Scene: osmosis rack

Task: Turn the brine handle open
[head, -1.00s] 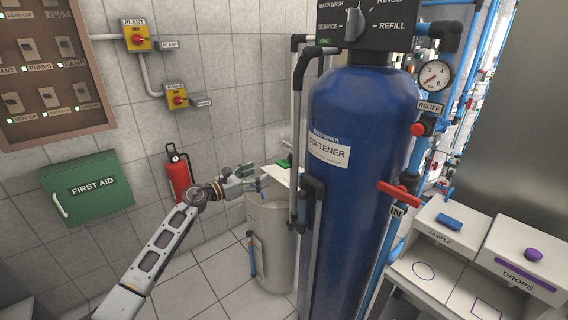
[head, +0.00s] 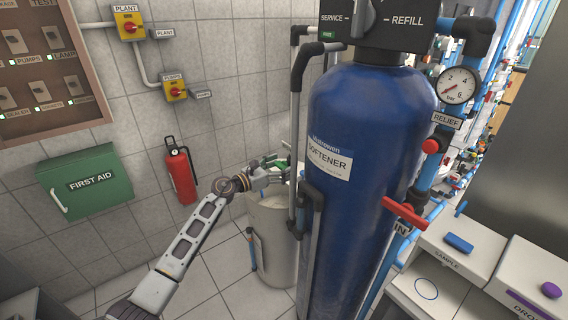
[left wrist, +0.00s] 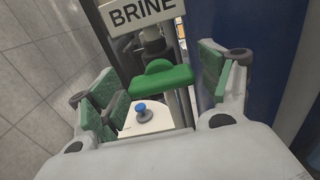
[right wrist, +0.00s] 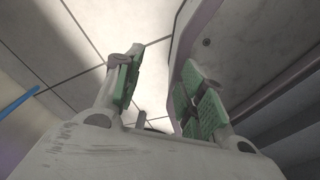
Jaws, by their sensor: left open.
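The green brine handle (left wrist: 162,80) sits on a vertical pipe under a white BRINE label (left wrist: 142,12) in the left wrist view. My left gripper (left wrist: 164,92) is open, with one green-padded finger on each side of the handle's line. The handle lies ahead of and between the fingers; I cannot tell whether they touch it. In the head view my left gripper (head: 276,172) is above the white brine tank (head: 273,240), beside the softener, and the handle there is mostly hidden. My right gripper (right wrist: 155,100) is open and empty in the right wrist view.
The blue softener tank (head: 362,150) stands just right of my left gripper, with grey pipes (head: 295,130) close by. A red handle (head: 405,213) sticks out at its right. A fire extinguisher (head: 181,172) and first aid box (head: 86,182) are on the left wall.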

